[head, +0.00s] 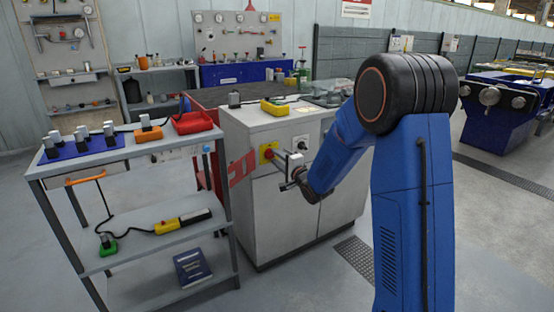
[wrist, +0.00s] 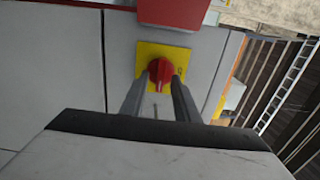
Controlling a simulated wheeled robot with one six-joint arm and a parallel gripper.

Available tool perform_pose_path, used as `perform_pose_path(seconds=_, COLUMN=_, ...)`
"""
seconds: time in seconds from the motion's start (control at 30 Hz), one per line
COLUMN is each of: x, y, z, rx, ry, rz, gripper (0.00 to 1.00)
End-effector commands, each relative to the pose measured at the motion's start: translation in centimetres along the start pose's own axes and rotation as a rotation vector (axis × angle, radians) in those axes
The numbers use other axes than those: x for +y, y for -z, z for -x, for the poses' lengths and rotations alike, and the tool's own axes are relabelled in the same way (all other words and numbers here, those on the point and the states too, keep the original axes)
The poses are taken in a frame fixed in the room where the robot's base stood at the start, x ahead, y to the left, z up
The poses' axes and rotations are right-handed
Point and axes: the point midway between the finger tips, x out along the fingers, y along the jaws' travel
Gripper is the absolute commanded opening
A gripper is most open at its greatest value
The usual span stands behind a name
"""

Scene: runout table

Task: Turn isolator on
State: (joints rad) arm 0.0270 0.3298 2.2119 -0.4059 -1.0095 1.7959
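The isolator is a red rotary knob on a yellow square plate on the front of the grey cabinet (head: 240,190). In the wrist view the red knob (wrist: 160,71) sits between the ends of my gripper's two fingers (wrist: 158,95), and the yellow plate (wrist: 176,55) shows around it. The fingers are apart, with the knob at their far end; I cannot tell whether they touch it. In the head view the isolator plate (head: 264,153) is at the cabinet's upper left, and my gripper (head: 283,156) reaches it from the right.
A grey trolley (head: 140,152) with tools and a red bin (head: 193,123) stands left of the cabinet. A yellow pendant box (head: 275,107) lies on the cabinet top. A red panel (head: 242,168) is left of the isolator. Open floor lies in front.

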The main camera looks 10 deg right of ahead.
Motion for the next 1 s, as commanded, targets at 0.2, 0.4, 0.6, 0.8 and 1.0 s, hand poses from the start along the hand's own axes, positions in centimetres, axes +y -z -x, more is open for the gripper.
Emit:
perform_pose_path(seconds=0.2, x=0.0, y=0.1, z=2.6, rx=0.002, ry=-0.001, rz=0.000, gripper=0.28)
perform_pose_path(seconds=0.4, x=-0.1, y=0.1, z=6.5, rx=0.002, ry=0.000, rz=0.000, gripper=0.28)
perform_pose_path(seconds=0.6, x=0.0, y=0.1, z=10.6, rx=0.003, ry=-0.001, rz=0.000, gripper=0.28)
perform_pose_path(seconds=0.8, x=0.0, y=0.1, z=14.2, rx=0.002, ry=0.000, rz=0.000, gripper=0.28)
perform_pose_path(seconds=1.0, x=0.0, y=0.1, z=16.5, rx=0.002, ry=0.000, rz=0.001, gripper=0.28)
